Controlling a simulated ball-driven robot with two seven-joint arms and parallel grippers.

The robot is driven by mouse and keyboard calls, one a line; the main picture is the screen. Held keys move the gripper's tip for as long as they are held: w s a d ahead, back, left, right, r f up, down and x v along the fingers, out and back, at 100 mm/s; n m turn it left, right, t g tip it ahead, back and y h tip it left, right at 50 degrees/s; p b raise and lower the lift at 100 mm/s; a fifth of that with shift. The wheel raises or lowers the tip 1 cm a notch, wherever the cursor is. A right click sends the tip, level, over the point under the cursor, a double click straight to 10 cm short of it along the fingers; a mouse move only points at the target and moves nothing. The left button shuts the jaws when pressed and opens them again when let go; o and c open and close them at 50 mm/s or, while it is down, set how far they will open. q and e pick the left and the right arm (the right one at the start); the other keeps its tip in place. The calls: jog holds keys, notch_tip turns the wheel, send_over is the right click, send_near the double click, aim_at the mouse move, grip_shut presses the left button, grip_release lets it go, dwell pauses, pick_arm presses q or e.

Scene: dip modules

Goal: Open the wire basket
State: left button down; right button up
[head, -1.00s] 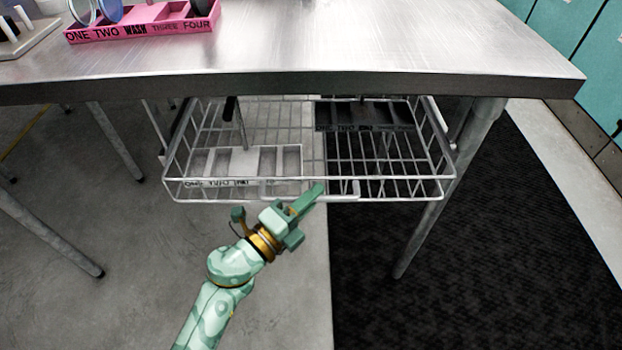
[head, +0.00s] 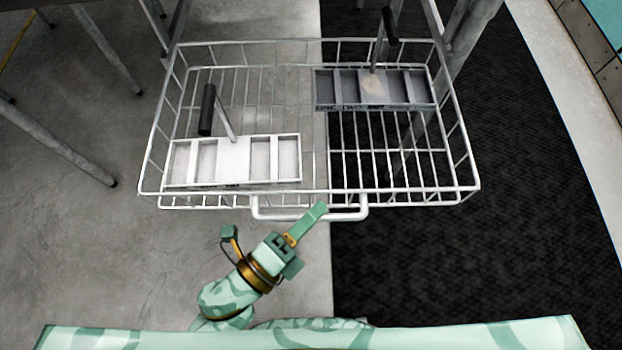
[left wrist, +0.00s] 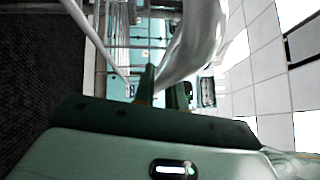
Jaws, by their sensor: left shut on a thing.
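The white wire basket (head: 420,190) shows whole in the head view, from its far rim to its front rim. A white loop handle (head: 285,217) stands out from the middle of the front. My left gripper (head: 316,212) is shut on the right part of this handle. In the left wrist view, the handle (left wrist: 197,40) is a large pale curved bar close to the gripper fingers (left wrist: 163,88). The exact contact is partly hidden by the fingers. My right gripper is not in view.
In the basket, a white divided caddy (head: 235,160) with a dark-topped rod lies front left. A grey divided caddy (head: 365,90) with a similar rod lies back right. Metal legs (head: 100,150) stand at left. Open floor and a dark mat (head: 530,220) surround the basket.

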pick_arm(q)
jog(key=shift+s+f, duration=0.1)
jog(key=shift+s, duration=1.15)
jog(key=c, duration=1.5)
grip_release()
jog(key=shift+o, duration=0.2)
